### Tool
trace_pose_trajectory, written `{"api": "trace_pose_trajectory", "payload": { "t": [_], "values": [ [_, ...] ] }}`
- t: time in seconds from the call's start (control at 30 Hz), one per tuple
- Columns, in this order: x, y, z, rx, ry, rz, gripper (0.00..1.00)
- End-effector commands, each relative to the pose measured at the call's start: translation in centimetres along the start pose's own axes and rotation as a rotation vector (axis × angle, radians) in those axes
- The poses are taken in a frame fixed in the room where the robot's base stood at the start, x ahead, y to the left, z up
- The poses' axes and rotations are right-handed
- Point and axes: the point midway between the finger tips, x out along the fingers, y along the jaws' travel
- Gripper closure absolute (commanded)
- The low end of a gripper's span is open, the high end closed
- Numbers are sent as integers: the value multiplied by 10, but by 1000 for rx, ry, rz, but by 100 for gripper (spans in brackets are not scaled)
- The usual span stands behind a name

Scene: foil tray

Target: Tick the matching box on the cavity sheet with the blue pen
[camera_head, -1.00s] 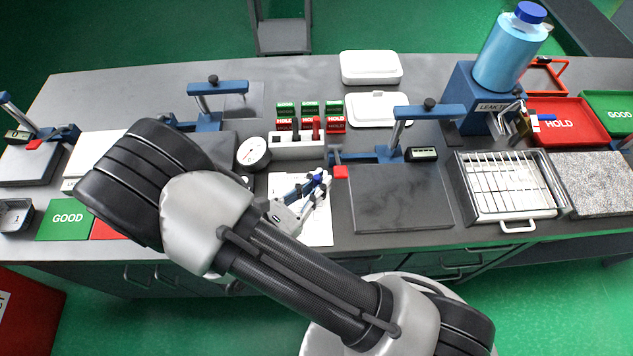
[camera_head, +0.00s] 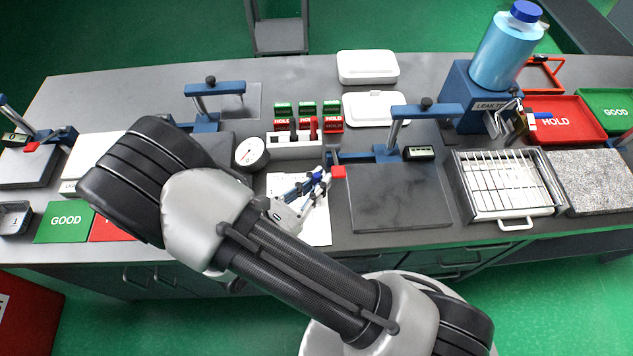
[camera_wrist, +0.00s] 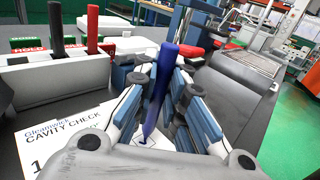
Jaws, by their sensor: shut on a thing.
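My gripper (camera_wrist: 155,115) is shut on the blue pen (camera_wrist: 161,80) in the wrist view. The pen stands nearly upright, leaning a little, with its lower end at the cavity sheet (camera_wrist: 68,142). A small dark mark shows on the sheet near that end; whether the tip touches is hard to tell. The sheet reads "Cavity check" with a large "1" below; its boxes are mostly hidden by my gripper. In the head view my gripper (camera_head: 310,184) is over the white sheet (camera_head: 318,228), partly behind my arm.
A white pen holder (camera_wrist: 50,82) with black and red pens stands just behind the sheet. A round dial gauge (camera_head: 250,152) is left of it. A dark stone plate (camera_head: 398,198) with a blue clamp stand (camera_head: 386,152) lies right of the sheet.

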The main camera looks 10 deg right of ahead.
Motion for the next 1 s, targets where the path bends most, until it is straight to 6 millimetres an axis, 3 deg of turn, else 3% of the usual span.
{"api": "trace_pose_trajectory", "payload": {
  "t": [1.0],
  "values": [
    [5,0,4,-1,0,-3,100]
  ]
}}
